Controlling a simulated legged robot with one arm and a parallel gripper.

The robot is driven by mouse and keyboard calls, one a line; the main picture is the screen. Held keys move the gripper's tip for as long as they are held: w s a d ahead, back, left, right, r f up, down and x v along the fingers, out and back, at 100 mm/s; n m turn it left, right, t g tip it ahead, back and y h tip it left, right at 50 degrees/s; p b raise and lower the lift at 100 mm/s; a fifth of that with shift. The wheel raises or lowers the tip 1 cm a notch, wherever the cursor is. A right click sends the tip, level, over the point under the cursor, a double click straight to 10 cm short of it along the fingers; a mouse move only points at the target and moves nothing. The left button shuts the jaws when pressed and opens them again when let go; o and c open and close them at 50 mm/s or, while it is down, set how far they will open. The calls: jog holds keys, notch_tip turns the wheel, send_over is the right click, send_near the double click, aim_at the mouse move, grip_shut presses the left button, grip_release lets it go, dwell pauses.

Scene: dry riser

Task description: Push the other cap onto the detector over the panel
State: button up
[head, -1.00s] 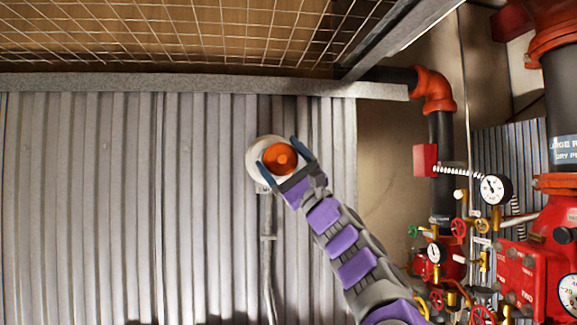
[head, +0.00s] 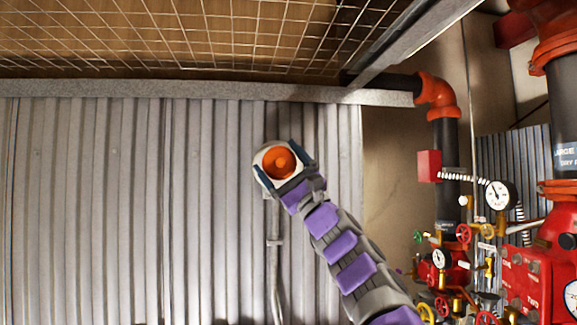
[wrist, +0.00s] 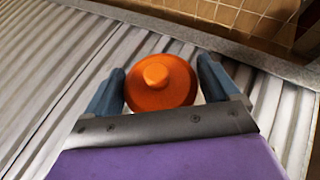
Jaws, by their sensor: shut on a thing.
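The orange cap (head: 278,161) is round with a raised knob in its middle. My gripper (head: 281,164) is shut on it, one blue-grey finger on each side. The white detector (head: 262,156) on the corrugated wall shows as a rim around the cap, mostly on its left and upper side; the rest is hidden behind cap and fingers. In the wrist view the cap (wrist: 160,84) sits between the fingers (wrist: 161,82), with a little white beside it. I cannot tell whether the cap is seated on the detector or just in front of it.
A grey conduit (head: 275,265) runs down the wall below the detector. A grey ledge (head: 180,90) and wire mesh (head: 220,35) lie above. Red pipework (head: 437,95), gauges (head: 499,194) and valves stand at the right. The wall left of the detector is clear.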

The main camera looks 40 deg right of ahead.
jog(key=shift+a+r, duration=0.1)
jog(key=shift+a, duration=0.8)
jog(key=shift+w+d+p, duration=0.15)
jog(key=shift+d+p, duration=0.05)
jog(key=shift+d, duration=0.75)
jog(key=shift+w+d+p, duration=0.15)
jog(key=shift+d, duration=0.8)
jog(key=shift+s+a, duration=0.15)
jog(key=shift+a, duration=0.7)
jog(key=shift+s+a, duration=0.15)
jog(key=shift+a, duration=0.7)
jog(key=shift+d, duration=1.35)
jog(key=shift+a, duration=1.15)
jog(key=shift+w+d, duration=0.1)
jog(key=shift+d, duration=0.95)
jog(key=shift+s, duration=0.2)
jog(key=shift+s+a+p, duration=0.2)
jog(key=shift+a+p, duration=0.15)
jog(key=shift+d, duration=0.2)
